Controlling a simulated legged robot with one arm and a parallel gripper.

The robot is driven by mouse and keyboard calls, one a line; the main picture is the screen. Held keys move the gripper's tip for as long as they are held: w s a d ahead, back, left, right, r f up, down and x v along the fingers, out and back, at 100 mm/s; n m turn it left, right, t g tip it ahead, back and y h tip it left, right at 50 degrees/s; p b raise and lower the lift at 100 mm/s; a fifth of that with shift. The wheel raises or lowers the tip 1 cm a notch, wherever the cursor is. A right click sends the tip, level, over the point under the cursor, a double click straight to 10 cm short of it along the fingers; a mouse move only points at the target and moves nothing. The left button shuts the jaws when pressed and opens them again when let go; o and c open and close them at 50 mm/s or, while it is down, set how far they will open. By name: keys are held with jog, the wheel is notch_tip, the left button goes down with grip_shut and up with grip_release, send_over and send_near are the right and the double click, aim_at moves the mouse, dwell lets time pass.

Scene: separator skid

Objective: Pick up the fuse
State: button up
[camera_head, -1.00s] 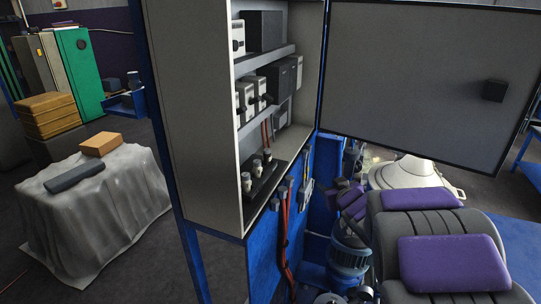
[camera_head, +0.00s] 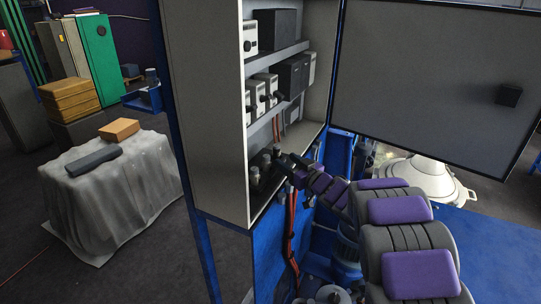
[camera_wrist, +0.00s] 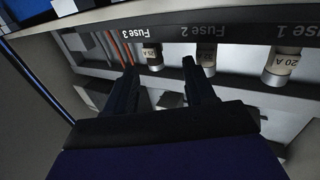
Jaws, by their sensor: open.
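My gripper (camera_wrist: 160,66) is open and empty. Contact cannot be told. In the head view my gripper (camera_head: 279,158) reaches into the cabinet's lower part, hiding the farthest fuse; the nearest fuse (camera_head: 255,176) shows.
The cabinet (camera_head: 208,120) has a tall side wall, a front bottom edge and shelves of switch boxes (camera_head: 262,92) above the fuses. Its open door (camera_head: 430,80) stands right, above my arm. Red cables (camera_head: 291,228) hang below. A cloth-covered table (camera_head: 115,190) stands left.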

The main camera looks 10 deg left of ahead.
aim_at(276, 153)
jog(key=shift+w+d+r, duration=0.1)
jog(key=shift+w+d, duration=0.05)
jog(key=shift+w, duration=0.55)
jog(key=shift+w+d+r, duration=0.1)
jog(key=shift+w+d, duration=0.05)
jog(key=shift+w, duration=0.5)
jog(key=w+a, duration=0.1)
jog(key=a, duration=0.2)
jog(key=w+a+f, duration=0.1)
jog(key=a, duration=0.1)
jog(key=shift+w+a, duration=0.3)
jog(key=shift+a, duration=0.05)
jog(key=shift+w+r+p, duration=0.15)
jog(key=shift+r+p, duration=0.15)
jog(key=shift+r, duration=0.05)
jog(key=shift+w+d+f, duration=0.15)
jog(key=shift+w+d, duration=0.45)
jog(key=shift+d, duration=0.1)
jog(key=shift+s, duration=0.1)
jog(key=shift+s+a, duration=0.15)
jog(key=shift+a, duration=0.05)
jog(key=shift+c, duration=0.9)
jog(key=shift+a, duration=0.75)
jog(key=c, duration=0.4)
jog(key=shift+d, duration=0.2)
jog(key=c, duration=0.3)
jog(key=shift+d, duration=0.3)
grip_shut()
